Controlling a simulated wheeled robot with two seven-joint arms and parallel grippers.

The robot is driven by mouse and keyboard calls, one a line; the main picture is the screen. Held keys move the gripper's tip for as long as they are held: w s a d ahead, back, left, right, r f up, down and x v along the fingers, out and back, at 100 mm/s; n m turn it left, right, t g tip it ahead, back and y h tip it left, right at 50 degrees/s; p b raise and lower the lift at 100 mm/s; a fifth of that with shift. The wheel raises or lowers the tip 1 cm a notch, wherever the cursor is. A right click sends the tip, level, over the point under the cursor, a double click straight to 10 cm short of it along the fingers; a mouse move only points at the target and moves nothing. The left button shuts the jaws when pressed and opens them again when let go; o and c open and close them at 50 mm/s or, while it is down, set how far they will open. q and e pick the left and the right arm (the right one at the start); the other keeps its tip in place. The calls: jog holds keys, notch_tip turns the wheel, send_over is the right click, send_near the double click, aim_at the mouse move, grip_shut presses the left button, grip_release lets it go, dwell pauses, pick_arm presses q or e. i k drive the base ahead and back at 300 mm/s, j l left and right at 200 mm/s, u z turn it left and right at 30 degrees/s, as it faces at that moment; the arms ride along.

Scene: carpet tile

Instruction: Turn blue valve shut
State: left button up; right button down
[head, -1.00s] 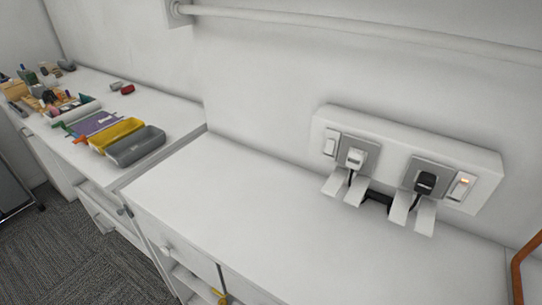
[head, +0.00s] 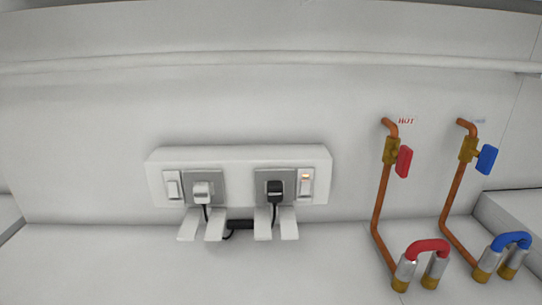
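The blue valve handle (head: 487,159) sits at the right of the head view, on a brass valve body (head: 468,149) in a copper pipe (head: 454,202) on the wall. The handle looks roughly upright and slightly tilted. A faint label above it is too pale to read. A red valve handle (head: 404,161) is on the copper pipe to its left, under a red "HOT" label (head: 406,121). Neither of my grippers is in view.
A blue looped hose (head: 511,239) and a red one (head: 428,246) join metal fittings below the pipes. A white socket panel (head: 240,155) with plugs and switches is on the wall to the left. A long rail (head: 270,57) runs above. The counter's left part is clear.

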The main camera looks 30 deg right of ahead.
aim_at(487, 157)
jog(key=z, duration=2.45)
jog(key=l+u, duration=0.9)
jog(key=k+j, duration=0.05)
jog(key=j, duration=0.05)
